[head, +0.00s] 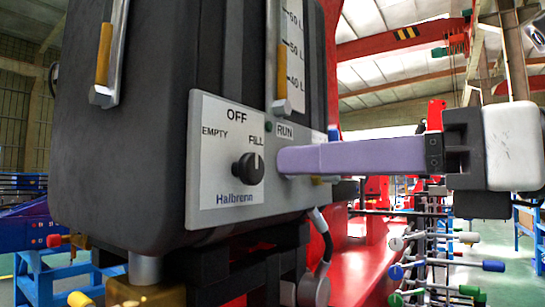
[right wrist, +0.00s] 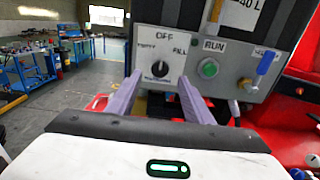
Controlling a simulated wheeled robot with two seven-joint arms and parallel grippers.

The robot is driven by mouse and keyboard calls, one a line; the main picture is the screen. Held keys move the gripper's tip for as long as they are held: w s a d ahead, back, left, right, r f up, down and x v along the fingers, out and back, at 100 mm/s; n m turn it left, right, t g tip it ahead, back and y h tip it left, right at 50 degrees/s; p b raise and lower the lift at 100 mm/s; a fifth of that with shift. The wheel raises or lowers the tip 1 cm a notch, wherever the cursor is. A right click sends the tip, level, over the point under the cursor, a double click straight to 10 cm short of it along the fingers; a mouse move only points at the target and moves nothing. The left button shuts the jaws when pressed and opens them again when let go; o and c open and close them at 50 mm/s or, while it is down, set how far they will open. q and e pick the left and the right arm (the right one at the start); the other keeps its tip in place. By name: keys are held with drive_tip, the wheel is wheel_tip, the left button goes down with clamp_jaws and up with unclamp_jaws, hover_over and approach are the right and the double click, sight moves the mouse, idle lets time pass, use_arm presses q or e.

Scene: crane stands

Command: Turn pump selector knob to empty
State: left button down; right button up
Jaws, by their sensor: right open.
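The pump selector knob (head: 248,168) is a small black knob on a pale panel (head: 215,180) marked EMPTY at left, OFF at top and FILL at right. A light mark on the knob seems to face FILL, but it is too small to be sure. My right gripper (head: 285,161) reaches in from the right, its purple fingertips close to the panel just right of the knob. In the right wrist view, the knob (right wrist: 158,69) shows between the two spread fingers (right wrist: 158,80). The fingers appear apart from it. My left gripper is not in view.
A green RUN button (right wrist: 208,68) sits right of the knob, with a blue-handled valve (right wrist: 265,62) further right. A level gauge (head: 292,55) stands above the panel. Coloured levers (head: 430,265) stand at the lower right. Open floor and blue benches (right wrist: 30,70) lie left.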

sight(256, 166)
drive_tip(key=p+x, duration=0.1)
drive_tip(key=x, duration=0.5)
drive_tip(key=shift+w+a, duration=0.25)
drive_tip(key=shift+c, duration=0.2)
drive_tip(key=c, duration=1)
